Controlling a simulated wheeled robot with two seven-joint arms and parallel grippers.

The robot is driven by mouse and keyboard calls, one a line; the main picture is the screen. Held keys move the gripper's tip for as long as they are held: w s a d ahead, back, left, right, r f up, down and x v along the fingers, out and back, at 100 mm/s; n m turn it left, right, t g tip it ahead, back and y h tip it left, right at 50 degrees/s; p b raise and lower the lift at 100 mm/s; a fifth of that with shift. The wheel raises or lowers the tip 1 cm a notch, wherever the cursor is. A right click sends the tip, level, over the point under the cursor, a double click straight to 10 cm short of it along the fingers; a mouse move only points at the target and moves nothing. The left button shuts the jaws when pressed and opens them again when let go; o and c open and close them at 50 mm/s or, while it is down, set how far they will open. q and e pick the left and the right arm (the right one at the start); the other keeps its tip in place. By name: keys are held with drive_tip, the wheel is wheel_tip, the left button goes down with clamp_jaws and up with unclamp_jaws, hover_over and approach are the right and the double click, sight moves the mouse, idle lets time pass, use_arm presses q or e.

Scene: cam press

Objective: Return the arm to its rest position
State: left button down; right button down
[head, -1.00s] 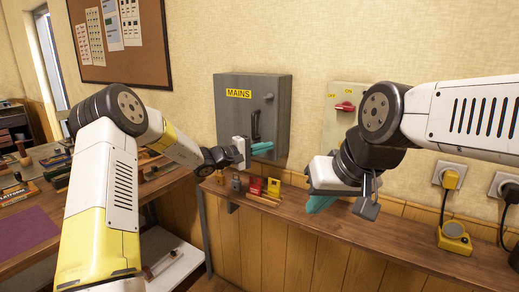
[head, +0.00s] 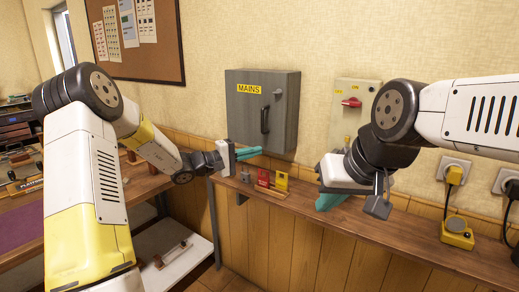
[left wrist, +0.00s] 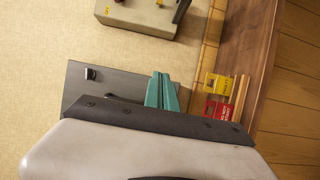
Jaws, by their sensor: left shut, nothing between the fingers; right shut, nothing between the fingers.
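My left gripper (head: 247,153) is shut and empty, its teal fingers pointing right just below the grey MAINS box. In the left wrist view the teal fingers (left wrist: 161,92) lie together with nothing between them. My right gripper (head: 330,201) is shut and empty, low over the wooden shelf at the right. The grey MAINS box (head: 285,107) is on the wall with its dark handle upright on the front. It also shows in the left wrist view (left wrist: 115,83), partly hidden by my gripper.
A lighter box with a red switch (head: 351,102) is on the wall at the right, partly behind my right arm. The narrow shelf (head: 380,240) holds a padlock (head: 246,175), a red tag (head: 263,178) and a yellow tag (head: 281,182). A workbench (head: 145,183) stands at the left.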

use_arm(q)
drive_tip(key=s+d+r+m+g+y, duration=0.1)
drive_tip(key=s+r+m+g+y, duration=0.15)
drive_tip(key=s, duration=0.75)
drive_tip(key=s+r+m+g+y, duration=0.1)
drive_tip(key=s+m+g+y, duration=0.25)
drive_tip(key=s, duration=0.65)
drive_tip(key=s+a+r+t+y, duration=0.1)
drive_tip(key=s+a+t+y, duration=0.2)
drive_tip(key=s+a+y, duration=0.4)
drive_tip(key=s+a, duration=0.8)
drive_tip(key=s, duration=0.1)
drive_tip(key=shift+a+y, duration=0.3)
drive_tip(key=shift+r, duration=0.1)
